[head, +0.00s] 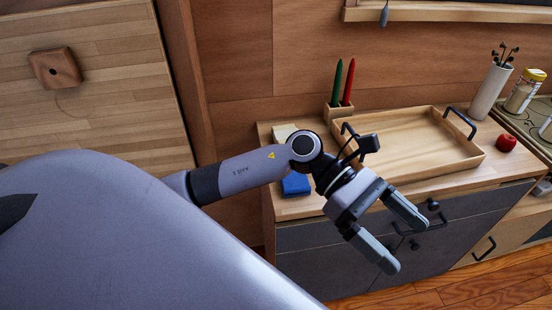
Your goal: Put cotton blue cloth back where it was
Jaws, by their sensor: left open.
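The blue cloth (296,185) lies folded on the wooden counter, left of the tray. My left arm passes in front of it and hides part of it. My left gripper (408,245) is open and empty. In the picture it is over the counter's front edge and the dark drawer fronts, to the right of and below the cloth. It is apart from the cloth. My right gripper does not show.
A wooden tray (425,125) with black handles fills much of the counter (300,208). Behind it, a holder (341,112) has a green and a red candle-like stick. A red apple-like item (506,143), a white utensil jar (490,90) and a yellow-lidded jar (524,91) stand right.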

